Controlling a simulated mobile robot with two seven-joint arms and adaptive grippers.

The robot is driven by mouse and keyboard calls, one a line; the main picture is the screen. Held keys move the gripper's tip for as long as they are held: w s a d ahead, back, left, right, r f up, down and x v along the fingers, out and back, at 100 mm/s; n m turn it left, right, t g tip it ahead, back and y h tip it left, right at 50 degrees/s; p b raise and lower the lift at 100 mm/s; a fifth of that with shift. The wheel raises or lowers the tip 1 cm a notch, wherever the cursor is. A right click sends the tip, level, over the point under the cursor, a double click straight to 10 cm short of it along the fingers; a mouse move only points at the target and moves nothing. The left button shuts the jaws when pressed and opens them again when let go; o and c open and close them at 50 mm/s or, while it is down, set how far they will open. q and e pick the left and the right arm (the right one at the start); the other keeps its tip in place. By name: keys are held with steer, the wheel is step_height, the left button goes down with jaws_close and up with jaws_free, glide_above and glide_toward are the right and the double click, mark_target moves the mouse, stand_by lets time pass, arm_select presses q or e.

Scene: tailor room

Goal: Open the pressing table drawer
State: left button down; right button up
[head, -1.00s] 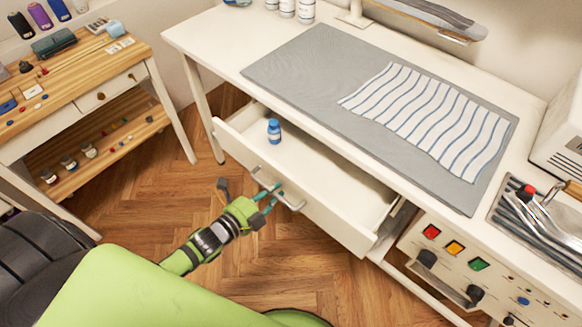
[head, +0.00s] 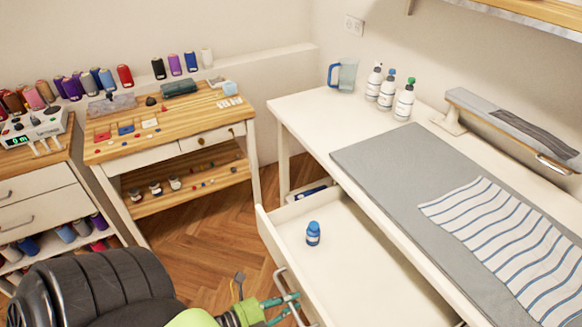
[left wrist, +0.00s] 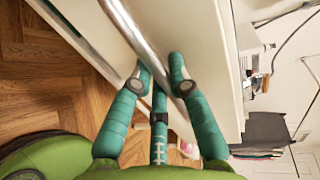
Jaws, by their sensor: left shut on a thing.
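The pressing table drawer (head: 365,268) is pulled well out from under the white pressing table (head: 300,112). A small blue bottle (head: 313,234) stands inside it near the far left end. My left gripper (head: 287,302) is at the drawer's front, with its teal fingers on the metal handle (head: 281,284). In the left wrist view the fingers (left wrist: 162,80) close around the handle bar (left wrist: 138,38). The lower part of the drawer front is cut off by the frame edge in the head view. My right gripper is not in view.
A grey mat (head: 400,165) and a striped cloth (head: 510,240) lie on the table top. A blue-handled jug (head: 346,75) and several bottles stand at its back. A wooden side table (head: 170,125) stands to the left, with open floor between.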

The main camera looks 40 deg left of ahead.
arm_select(q)
steer(key=c, duration=1.4)
jaws_free()
steer(key=v, duration=1.2)
